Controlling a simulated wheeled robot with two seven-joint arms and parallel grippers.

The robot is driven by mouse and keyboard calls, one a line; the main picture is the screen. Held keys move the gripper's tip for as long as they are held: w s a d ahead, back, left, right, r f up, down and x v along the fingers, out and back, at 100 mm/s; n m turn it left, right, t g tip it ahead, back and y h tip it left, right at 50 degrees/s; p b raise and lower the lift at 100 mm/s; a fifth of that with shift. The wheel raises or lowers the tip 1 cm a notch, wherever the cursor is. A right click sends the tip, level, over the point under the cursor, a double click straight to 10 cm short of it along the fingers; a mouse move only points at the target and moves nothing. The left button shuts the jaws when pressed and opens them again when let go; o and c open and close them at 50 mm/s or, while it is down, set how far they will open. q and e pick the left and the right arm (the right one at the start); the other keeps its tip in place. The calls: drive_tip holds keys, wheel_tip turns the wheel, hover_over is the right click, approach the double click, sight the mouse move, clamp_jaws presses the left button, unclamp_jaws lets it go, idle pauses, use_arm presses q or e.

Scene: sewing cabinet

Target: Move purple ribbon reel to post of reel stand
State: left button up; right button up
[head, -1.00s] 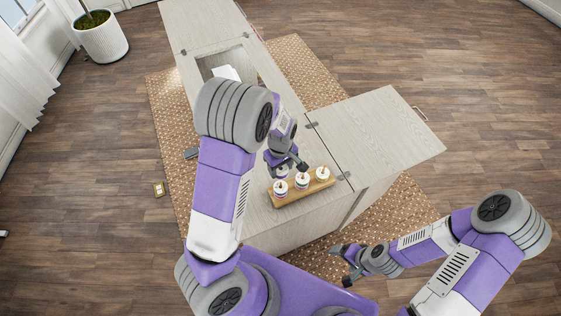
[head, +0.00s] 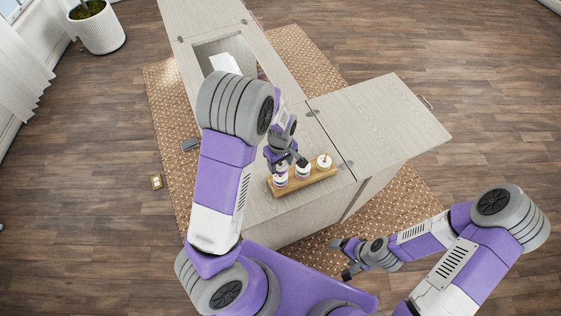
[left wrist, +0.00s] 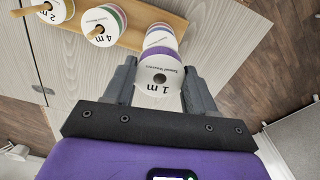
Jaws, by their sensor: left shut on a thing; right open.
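My left gripper (left wrist: 160,90) is shut on a white-faced reel marked "1 m" (left wrist: 160,85), with a purple band at its edge. In the head view my left gripper (head: 287,163) is over the left end of the wooden reel stand (head: 303,186). The held reel is at or just above a stack of reels (left wrist: 160,35) there; I cannot tell whether they touch. No post shows through its dark hole. Two other stacks, marked "4 m" (left wrist: 103,25) and "2 m" (left wrist: 50,8), have posts sticking out. My right gripper (head: 345,258) is open and empty, beside the cabinet.
The stand sits near the front edge of the pale sewing cabinet (head: 265,222). A side leaf (head: 385,120) extends right, clear on top. An opening with a white item (head: 224,63) in it lies further back. A patterned rug (head: 165,105) lies under the cabinet.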

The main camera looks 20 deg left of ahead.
use_arm(q)
drive_tip(key=shift+f+b, duration=1.2)
drive_tip(key=shift+f, duration=0.7)
drive_tip(key=o, duration=1.1)
drive_tip(key=shift+r, duration=0.15)
wheel_tip(320, 180, up, 7)
drive_tip(key=shift+r+p, duration=0.2)
drive_tip(key=shift+p, duration=0.6)
